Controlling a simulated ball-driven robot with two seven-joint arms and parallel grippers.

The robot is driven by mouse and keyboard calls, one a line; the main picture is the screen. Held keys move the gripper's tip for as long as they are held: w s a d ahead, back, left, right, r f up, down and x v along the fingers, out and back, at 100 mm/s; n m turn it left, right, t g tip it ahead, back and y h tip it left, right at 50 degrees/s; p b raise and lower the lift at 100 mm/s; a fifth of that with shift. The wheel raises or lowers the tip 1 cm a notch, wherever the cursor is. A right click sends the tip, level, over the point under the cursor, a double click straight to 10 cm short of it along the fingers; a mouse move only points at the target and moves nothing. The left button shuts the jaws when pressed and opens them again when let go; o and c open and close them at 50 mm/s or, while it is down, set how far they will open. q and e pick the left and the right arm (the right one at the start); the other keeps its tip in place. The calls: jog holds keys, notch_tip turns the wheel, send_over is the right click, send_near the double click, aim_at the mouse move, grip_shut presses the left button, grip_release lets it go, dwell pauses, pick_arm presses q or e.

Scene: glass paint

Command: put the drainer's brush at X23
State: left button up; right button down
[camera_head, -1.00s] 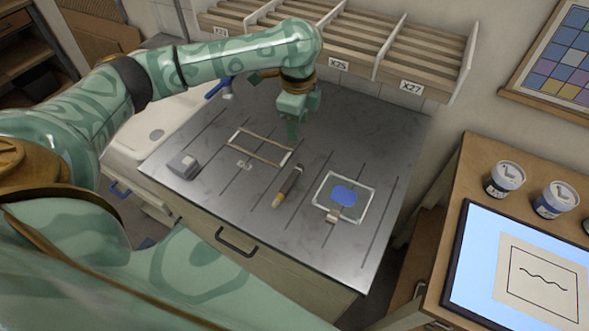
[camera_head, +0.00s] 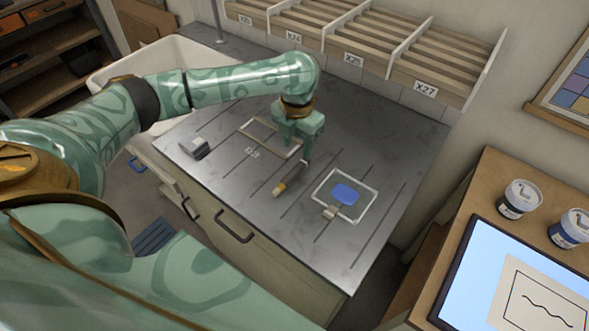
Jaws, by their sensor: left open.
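The brush (camera_head: 281,187), with a dark body and a pale yellow tip, lies on the grey grooved drainer (camera_head: 330,255), its tip toward the front. My left gripper (camera_head: 305,159) is open, pointing down at the brush's far end. The fingers partly hide that end, and I cannot tell whether they touch it. The slatted rack on the wall carries label X27 (camera_head: 426,89), label X25 (camera_head: 353,59), label X24 (camera_head: 293,37) and, at its far left, a small label that seems to read X23 (camera_head: 246,19). My right gripper is not in view.
A thin rectangular frame (camera_head: 257,151) and a grey block (camera_head: 194,149) lie left of the brush. A glass pane (camera_head: 367,205) with a blue patch lies to its right. A white sink (camera_head: 150,62) is behind my arm. Jars (camera_head: 519,199) stand on the right-hand table.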

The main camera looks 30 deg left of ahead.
aim_at(295, 170)
pick_arm(q)
notch_tip(295, 170, down, 4)
jog(key=shift+a+b, duration=0.1)
jog(key=shift+b, duration=0.3)
notch_tip(295, 170, down, 5)
jog(key=shift+a+f+b, duration=0.15)
jog(key=shift+f+b, duration=0.05)
jog(key=shift+b, duration=0.75)
jog(key=shift+r, duration=0.1)
jog(key=shift+c, duration=0.3)
grip_shut()
